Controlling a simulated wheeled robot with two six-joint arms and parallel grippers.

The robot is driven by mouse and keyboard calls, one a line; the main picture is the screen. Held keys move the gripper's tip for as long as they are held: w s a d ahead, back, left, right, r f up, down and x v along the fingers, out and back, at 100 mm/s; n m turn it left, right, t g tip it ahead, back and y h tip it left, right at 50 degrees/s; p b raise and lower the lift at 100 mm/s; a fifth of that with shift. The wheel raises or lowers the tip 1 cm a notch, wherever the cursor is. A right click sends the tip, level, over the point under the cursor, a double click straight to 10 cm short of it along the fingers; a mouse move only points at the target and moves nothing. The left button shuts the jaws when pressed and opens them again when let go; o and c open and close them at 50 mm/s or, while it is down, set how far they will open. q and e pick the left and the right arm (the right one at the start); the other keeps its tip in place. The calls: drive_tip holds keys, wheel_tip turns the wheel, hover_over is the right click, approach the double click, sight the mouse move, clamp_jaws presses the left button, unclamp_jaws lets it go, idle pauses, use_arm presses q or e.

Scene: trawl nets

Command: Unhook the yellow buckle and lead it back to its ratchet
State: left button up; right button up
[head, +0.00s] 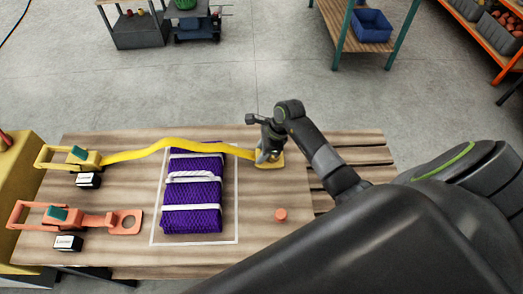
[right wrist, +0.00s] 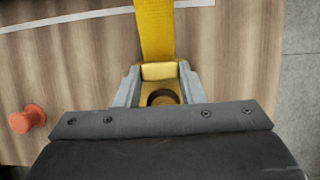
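The yellow buckle (head: 276,162) is at the right end of the yellow strap (head: 215,147), near the table's right part. It shows in the right wrist view (right wrist: 162,72) with a dark round opening. Whether a peg stands in that opening is hard to tell. My right gripper (head: 266,155) is down at the buckle, one grey finger against each side, shut on it. The strap runs left across the purple net bundle (head: 192,212) to the yellow ratchet (head: 70,158) at the table's left. My left gripper is out of view.
An orange peg (head: 281,214) stands on the wooden table (head: 265,235) in front of the yellow buckle. An orange ratchet (head: 60,216) with its orange buckle (head: 127,222) lies at the front left. Slats with gaps form the table's right end.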

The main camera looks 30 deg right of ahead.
drive_tip(key=c, duration=0.5)
drive_tip(key=shift+c, duration=0.2)
drive_tip(key=shift+d, duration=0.15)
drive_tip(key=shift+s+d, duration=0.2)
drive_tip(key=shift+d, duration=0.1)
drive_tip(key=shift+r, duration=0.2)
drive_tip(key=shift+r, duration=0.45)
drive_tip(key=shift+r+p, duration=0.15)
drive_tip(key=shift+p, duration=0.2)
drive_tip(key=shift+r+p, duration=1.6)
drive_tip(key=shift+r, duration=0.75)
